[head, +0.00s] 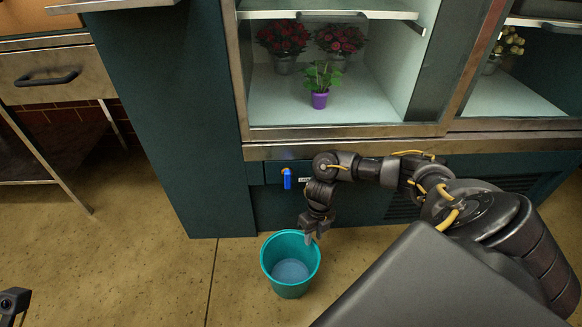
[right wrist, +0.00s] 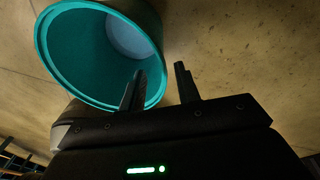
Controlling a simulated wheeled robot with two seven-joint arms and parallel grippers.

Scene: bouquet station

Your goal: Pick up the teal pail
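The teal pail (head: 290,287) stands upright on the floor in front of the dark green cabinet and looks empty. My right gripper (head: 314,238) is at the pail's back right rim, pointing down. In the right wrist view the pail (right wrist: 75,45) fills the upper left, and my right gripper (right wrist: 158,85) shows two fingers apart with nothing clamped. One finger overlaps the pail's opening and the other is outside it, with the rim seen between them. I cannot tell whether they touch. Only a dark bit of my left arm shows at the lower left; its fingers are out of frame.
A drawer unit (head: 55,75) stands at left. The floor left of the pail is clear.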

